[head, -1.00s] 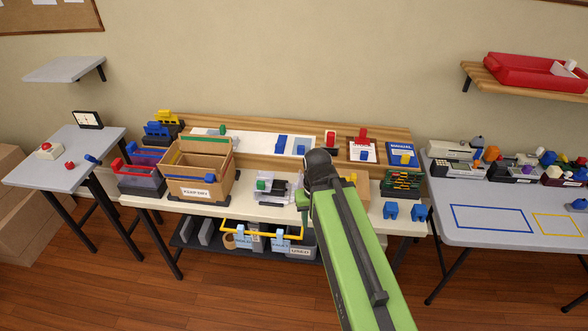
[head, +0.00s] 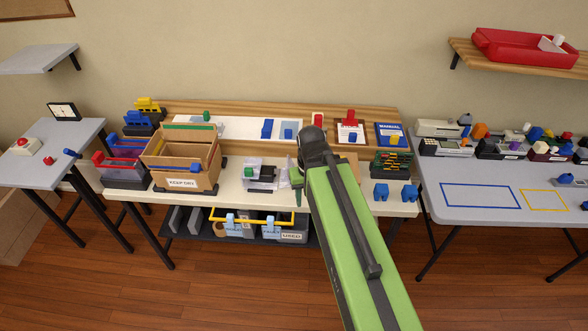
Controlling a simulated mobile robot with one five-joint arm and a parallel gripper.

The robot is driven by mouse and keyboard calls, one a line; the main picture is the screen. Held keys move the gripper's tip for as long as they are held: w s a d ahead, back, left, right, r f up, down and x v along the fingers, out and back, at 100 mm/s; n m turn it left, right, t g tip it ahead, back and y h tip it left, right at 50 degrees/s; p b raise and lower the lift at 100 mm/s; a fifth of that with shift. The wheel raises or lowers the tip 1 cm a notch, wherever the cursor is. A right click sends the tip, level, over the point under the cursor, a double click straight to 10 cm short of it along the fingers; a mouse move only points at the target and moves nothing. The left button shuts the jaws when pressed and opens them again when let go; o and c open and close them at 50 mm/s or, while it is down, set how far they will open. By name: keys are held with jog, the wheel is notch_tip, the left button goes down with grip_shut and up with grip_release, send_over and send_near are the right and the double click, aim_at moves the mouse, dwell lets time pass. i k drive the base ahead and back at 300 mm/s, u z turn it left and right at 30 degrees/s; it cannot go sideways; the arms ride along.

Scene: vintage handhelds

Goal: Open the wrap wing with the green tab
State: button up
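A green tab (head: 207,116) stands at the back edge of a flat white wrap (head: 222,128) on the wooden back strip of the middle table. The wrap's left part lies behind the cardboard box. Blue tabs (head: 267,128) stand on or beside its right part, near a pale blue patch (head: 292,124). Another small green piece (head: 249,172) sits on a grey and white stand in front. The dark end of my arm, with my gripper (head: 312,143), is over the middle table, right of the wrap.
An open cardboard box (head: 183,161) stands in front of the wrap's left part. Red cards, a blue manual (head: 391,134) and a circuit board (head: 391,163) lie to the right. A grey table (head: 480,225) with handhelds stands right, and a shelf (head: 40,58) hangs upper left.

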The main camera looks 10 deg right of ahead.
aim_at(247, 172)
jog(key=z, duration=0.05)
jog(key=k, duration=1.1)
jog(key=u, duration=0.65)
jog(key=i, duration=1.45)
jog(key=z, duration=0.5)
